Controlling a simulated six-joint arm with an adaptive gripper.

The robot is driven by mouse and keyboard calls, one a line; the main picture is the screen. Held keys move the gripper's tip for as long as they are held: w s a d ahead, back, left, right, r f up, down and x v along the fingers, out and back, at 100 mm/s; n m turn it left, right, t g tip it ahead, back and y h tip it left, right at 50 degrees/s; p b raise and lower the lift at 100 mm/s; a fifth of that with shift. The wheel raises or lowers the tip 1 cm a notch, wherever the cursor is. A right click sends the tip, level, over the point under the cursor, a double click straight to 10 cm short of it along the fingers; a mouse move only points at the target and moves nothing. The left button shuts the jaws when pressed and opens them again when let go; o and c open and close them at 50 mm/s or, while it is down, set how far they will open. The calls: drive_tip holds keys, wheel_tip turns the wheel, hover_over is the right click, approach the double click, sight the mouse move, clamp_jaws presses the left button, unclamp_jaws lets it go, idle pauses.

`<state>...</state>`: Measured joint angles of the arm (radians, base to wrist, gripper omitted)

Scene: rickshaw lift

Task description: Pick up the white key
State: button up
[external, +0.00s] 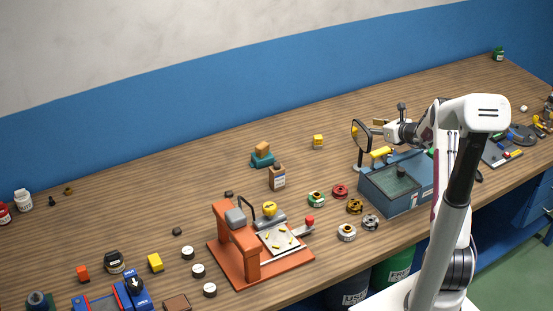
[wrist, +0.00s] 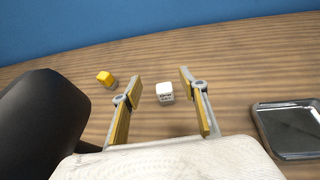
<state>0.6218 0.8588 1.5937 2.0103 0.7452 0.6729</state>
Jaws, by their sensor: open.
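The white key (wrist: 165,93) is a small white cube-shaped cap with dark marks on its front, on the wooden bench in the wrist view. It appears between the two fingers of my gripper (wrist: 160,83), nearer the right finger, with a gap on both sides. The fingers are open with yellow inner pads, and nothing is held. In the external view my gripper (external: 377,125) is over the back right of the bench, by a round black-framed magnifier. I cannot make out the white key there; the arm or magnifier may hide it.
A yellow key (wrist: 106,78) lies left of the fingers, also in the external view (external: 318,141). A dark tray (wrist: 290,130) is at right. A large black object (wrist: 40,120) fills the left of the wrist view. The magnifier (external: 361,135) and blue box (external: 395,190) stand near my arm.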

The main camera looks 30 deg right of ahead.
drive_tip(key=shift+f, duration=0.45)
drive_tip(key=shift+f, duration=0.8)
drive_tip(key=shift+w+f, duration=0.2)
drive_tip(key=shift+f, duration=0.35)
drive_tip(key=shift+w+f, duration=0.2)
drive_tip(key=shift+f, duration=0.35)
drive_tip(key=shift+x, duration=1.1)
drive_tip(key=c, duration=1.2)
